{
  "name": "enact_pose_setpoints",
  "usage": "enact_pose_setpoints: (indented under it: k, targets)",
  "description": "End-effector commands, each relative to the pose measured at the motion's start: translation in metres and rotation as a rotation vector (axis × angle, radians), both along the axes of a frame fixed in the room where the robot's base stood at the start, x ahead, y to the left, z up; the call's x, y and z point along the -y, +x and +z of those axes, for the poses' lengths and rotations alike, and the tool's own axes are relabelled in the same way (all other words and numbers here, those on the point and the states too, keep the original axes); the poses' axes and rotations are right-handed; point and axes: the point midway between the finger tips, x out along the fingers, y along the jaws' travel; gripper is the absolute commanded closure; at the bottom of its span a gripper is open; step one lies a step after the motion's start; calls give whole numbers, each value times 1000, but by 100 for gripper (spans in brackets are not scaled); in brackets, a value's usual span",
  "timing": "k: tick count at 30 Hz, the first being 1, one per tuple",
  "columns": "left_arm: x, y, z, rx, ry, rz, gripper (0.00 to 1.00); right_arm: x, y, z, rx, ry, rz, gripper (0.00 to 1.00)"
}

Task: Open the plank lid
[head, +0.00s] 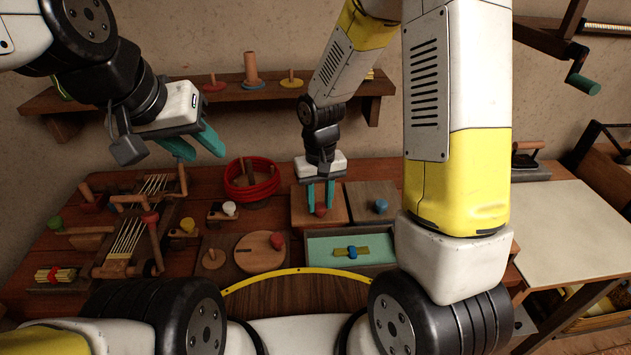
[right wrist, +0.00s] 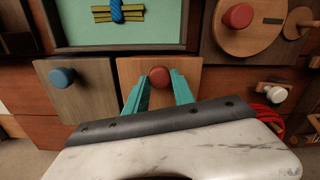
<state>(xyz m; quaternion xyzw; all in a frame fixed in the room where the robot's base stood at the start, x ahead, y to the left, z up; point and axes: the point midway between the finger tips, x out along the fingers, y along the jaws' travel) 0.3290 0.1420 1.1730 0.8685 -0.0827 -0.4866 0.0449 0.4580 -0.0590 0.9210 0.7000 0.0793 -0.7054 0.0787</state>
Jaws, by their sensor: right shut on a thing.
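A square brown plank lid (head: 339,204) with a red knob (head: 320,209) lies flat at the back of the bench. A greyer plank (head: 362,193) with a blue knob (head: 381,206) lies beside it on the right. My right gripper (head: 320,207) points down and is shut on the red knob. In the right wrist view, the red knob (right wrist: 159,77) sits between the teal fingertips, over the brown plank lid (right wrist: 130,72). The lid appears level with the grey plank. My left gripper (head: 195,150) is open and empty, raised above the bench's left side.
A teal-lined tray (head: 320,250) holding a tied yellow bundle lies in front of the lids. A round wooden disc (head: 260,252) with a red knob and a red coil (head: 250,183) are to the left. A wall shelf (head: 215,97) runs behind. A pale panel (head: 570,232) is at right.

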Motion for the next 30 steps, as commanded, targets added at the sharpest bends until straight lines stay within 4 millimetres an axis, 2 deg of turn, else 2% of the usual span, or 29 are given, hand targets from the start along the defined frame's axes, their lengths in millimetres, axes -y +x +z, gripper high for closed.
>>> enact_pose_setpoints:
  k: [7,14,21,30]
  targets:
    - [0,0,0,0,0,0,64,0,8,11,-87,2,-2,100]
    - [0,0,0,0,0,0,64,0,22,30,-251,1,-1,100]
    - [0,0,0,0,0,0,64,0,41,48,-234,2,-1,100]
    - [0,0,0,0,0,0,64,0,60,59,-228,1,-1,100]
